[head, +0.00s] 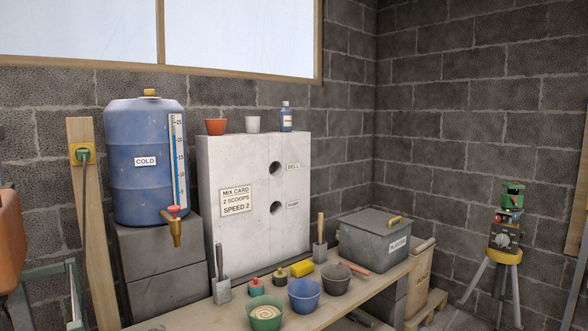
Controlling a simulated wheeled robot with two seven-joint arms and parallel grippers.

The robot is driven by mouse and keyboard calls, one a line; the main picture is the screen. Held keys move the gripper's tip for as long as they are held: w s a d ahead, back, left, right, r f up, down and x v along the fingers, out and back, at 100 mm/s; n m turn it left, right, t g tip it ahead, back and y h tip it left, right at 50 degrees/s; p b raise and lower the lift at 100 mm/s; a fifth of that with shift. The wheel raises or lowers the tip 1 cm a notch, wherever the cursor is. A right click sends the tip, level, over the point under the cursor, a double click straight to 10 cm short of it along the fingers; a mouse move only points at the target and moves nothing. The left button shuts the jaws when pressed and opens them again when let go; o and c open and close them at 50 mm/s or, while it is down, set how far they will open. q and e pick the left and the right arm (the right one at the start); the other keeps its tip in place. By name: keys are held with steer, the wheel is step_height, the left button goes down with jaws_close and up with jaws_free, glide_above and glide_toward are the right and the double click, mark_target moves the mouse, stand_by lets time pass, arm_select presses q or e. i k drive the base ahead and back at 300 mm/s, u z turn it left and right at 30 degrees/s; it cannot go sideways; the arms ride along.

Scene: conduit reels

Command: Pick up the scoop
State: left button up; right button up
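No item in view is labelled as the scoop. Two grey square-bodied pieces with upright handles stand on the wooden bench (375,287), and either could be the scoop or a holder with a tool in it; I cannot tell. One, with a dark handle (219,260) and grey body (222,292), is at the front left beside the white block. The other, with a wooden handle (320,228) and grey body (319,252), is farther back by the grey lidded box. Neither of my grippers shows in the head view.
Green (265,314), blue (304,295) and dark grey (336,279) bowls crowd the bench front. A yellow cylinder (302,269) and red bar (354,268) lie nearby. The white block (235,235), blue barrel (146,165) and grey lidded box (375,238) stand behind. A tripod (503,257) stands right.

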mark_target(358, 270)
steer(key=z, duration=0.55)
steer(key=k, duration=0.65)
steer(key=z, duration=0.75)
steer(key=i, duration=0.8)
steer(key=u, duration=0.65)
steer(key=i, duration=0.5)
steer(key=u, duration=0.45)
